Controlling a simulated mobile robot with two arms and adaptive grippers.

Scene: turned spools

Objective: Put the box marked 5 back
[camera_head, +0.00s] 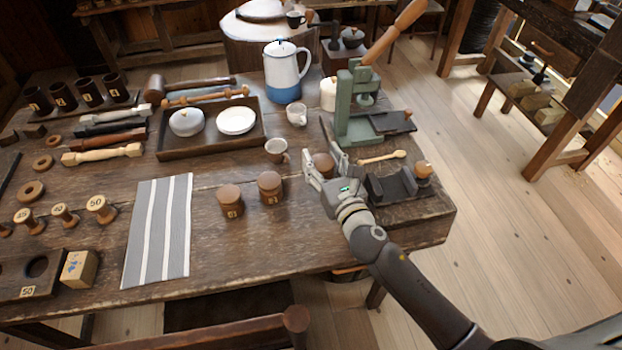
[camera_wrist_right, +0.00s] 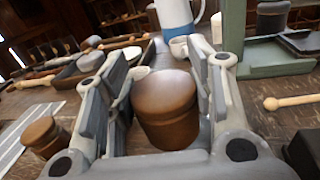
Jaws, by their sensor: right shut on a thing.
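My right gripper (camera_head: 321,169) is shut on a round, lidded brown wooden box (camera_head: 323,160) near the right part of the workbench. In the right wrist view the box (camera_wrist_right: 165,108) sits upright between the two fingers; no number on it can be read. Two similar lidded boxes stand to its left on the bench: one box (camera_head: 230,202) by the striped cloth, and another box (camera_head: 270,187) closer to my gripper. Both bear small pale labels that are too small to read surely. My left gripper is not in view.
A striped cloth (camera_head: 158,229) lies left of the boxes. A dark tray (camera_head: 175,151) holds a white plate and a lidded pot. Bench in front of the boxes is clear.

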